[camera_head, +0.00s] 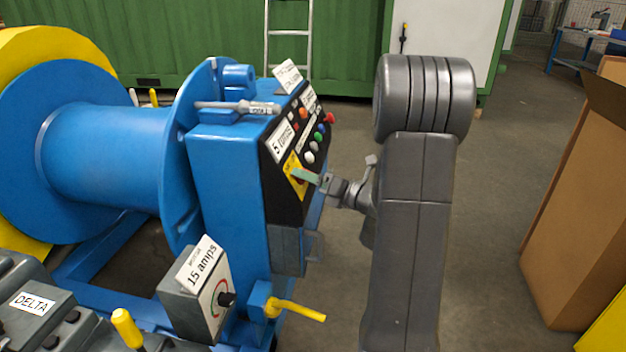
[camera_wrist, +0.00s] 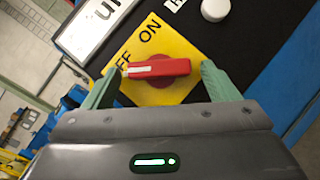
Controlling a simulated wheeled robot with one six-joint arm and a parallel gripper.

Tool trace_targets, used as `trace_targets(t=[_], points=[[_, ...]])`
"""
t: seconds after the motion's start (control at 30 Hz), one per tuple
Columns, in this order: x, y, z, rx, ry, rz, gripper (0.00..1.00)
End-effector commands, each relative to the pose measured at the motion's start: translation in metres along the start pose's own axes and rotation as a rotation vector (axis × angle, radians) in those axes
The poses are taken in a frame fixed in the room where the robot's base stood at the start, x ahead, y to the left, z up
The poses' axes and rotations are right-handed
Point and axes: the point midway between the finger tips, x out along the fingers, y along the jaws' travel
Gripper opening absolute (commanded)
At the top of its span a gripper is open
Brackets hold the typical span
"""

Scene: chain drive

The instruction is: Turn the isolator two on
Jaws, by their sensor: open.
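A red rotary switch handle (camera_wrist: 158,68) sits on a yellow plate (camera_wrist: 180,47) marked OFF and ON in the wrist view. The handle lies level in that picture, its white-marked end to the left, by the OFF lettering. The two green fingers of my gripper (camera_wrist: 159,72) are open, one at each end of the handle, with small gaps visible. In the head view my gripper (camera_head: 308,177) reaches the yellow plate (camera_head: 292,170) low on the black panel's face; the handle is mostly hidden there. No isolator number is readable.
Buttons and a red knob (camera_head: 329,119) sit on the black panel (camera_head: 282,188) just above the plate. A grey box with a dial (camera_head: 207,290) and a yellow lever (camera_head: 300,310) stand below. A cardboard box (camera_head: 575,210) is at right. Floor between is clear.

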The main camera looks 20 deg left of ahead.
Motion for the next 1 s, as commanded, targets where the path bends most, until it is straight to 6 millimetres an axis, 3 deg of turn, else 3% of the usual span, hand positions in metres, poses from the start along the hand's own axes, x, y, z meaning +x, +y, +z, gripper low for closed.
trace_targets(t=[0.1,0.33,0.67,1.0], points=[[-0.0001,0.0000,0.0000,0.000,0.000,0.000,0.79],[-0.0003,0.0000,0.0000,0.000,0.000,0.000,0.36],[-0.0001,0.0016,0.0001,0.033,0.001,-0.023,0.36],[0.0004,0.0070,0.0022,0.218,0.000,-0.154,0.36]])
